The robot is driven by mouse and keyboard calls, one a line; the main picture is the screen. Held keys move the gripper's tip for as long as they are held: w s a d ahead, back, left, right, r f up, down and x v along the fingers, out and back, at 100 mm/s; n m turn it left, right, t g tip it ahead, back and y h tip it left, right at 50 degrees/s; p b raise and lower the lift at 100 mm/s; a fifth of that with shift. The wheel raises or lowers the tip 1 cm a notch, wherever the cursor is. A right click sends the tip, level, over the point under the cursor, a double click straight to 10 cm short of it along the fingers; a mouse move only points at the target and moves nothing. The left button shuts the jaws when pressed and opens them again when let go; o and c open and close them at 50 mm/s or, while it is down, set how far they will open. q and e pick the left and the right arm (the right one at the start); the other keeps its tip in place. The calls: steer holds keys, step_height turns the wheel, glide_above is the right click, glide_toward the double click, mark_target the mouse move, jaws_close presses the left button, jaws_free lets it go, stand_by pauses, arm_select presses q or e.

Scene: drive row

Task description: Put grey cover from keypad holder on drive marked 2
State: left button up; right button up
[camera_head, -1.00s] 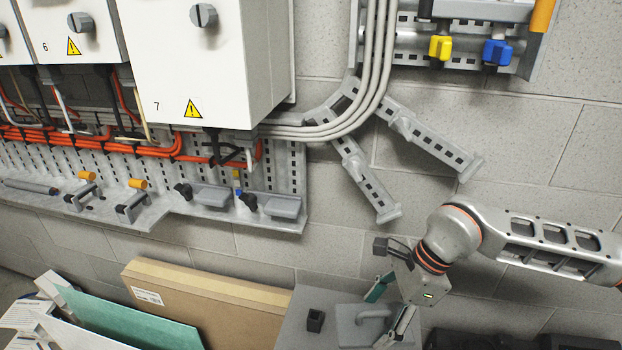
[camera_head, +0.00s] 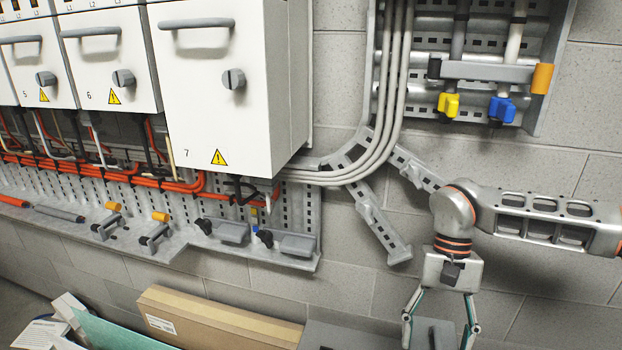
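A grey panel with a dark handle-like part (camera_head: 433,334), possibly the grey cover, is at the bottom edge of the head view. My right gripper (camera_head: 440,338) points down, its fingers spread to either side of this panel. The fingertips are at the frame's bottom edge, so I cannot tell whether they grip it. A grey surface (camera_head: 345,338) lies just left of the gripper; I cannot tell whether it is the keypad holder. Drives marked 5 (camera_head: 35,52), 6 (camera_head: 105,52) and 7 (camera_head: 215,95) hang at upper left. Drive 2 and my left gripper are out of view.
A perforated metal ledge (camera_head: 180,245) with orange-tipped and black fittings runs under the drives. A cardboard box (camera_head: 215,320) and a green board (camera_head: 110,332) stand below. Slanted brackets (camera_head: 378,225) and a conduit bundle (camera_head: 393,90) are on the block wall near my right arm.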

steer(key=shift+s+d+r+n+h, duration=0.1)
steer(key=shift+d+r+n+h, duration=0.15)
steer(key=shift+r+n, duration=0.3)
steer(key=shift+d+r+n+h, duration=0.15)
steer(key=shift+d+r+n, duration=0.05)
steer(key=shift+r+n, duration=0.3)
steer(key=shift+d+r+n, duration=0.15)
steer(key=shift+r+n, duration=0.1)
steer(key=shift+d+r, duration=0.1)
steer(key=shift+r, duration=0.05)
steer(key=shift+s, duration=0.1)
